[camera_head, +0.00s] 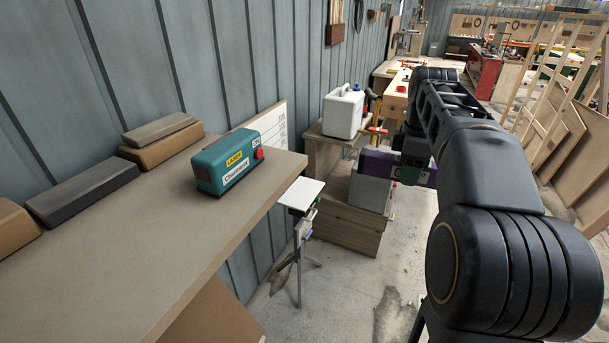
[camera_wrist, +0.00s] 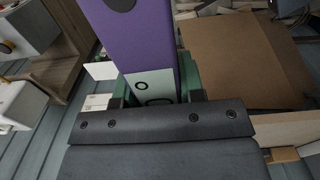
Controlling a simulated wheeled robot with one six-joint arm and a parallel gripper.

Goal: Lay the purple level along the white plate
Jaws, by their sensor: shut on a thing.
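The purple level (camera_head: 377,157) is a long purple bar with a pale label, held out beyond the bench at the right of centre in the head view. It runs up from the jaws in the wrist view (camera_wrist: 142,42). My gripper (camera_head: 410,172) is shut on the level; its green fingers (camera_wrist: 155,88) lie on both sides of it. The white plate (camera_head: 301,194) is small and flat, on top of a thin stand beside the bench. The level is to the right of the plate and apart from it. My arm hides part of the level.
A brown bench (camera_head: 190,225) fills the left, with a teal charger box (camera_head: 228,162) and several blocks on it. A wooden crate (camera_head: 350,225) stands behind the plate's stand, with a white jug (camera_head: 342,112) behind. Concrete floor is open right of the stand.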

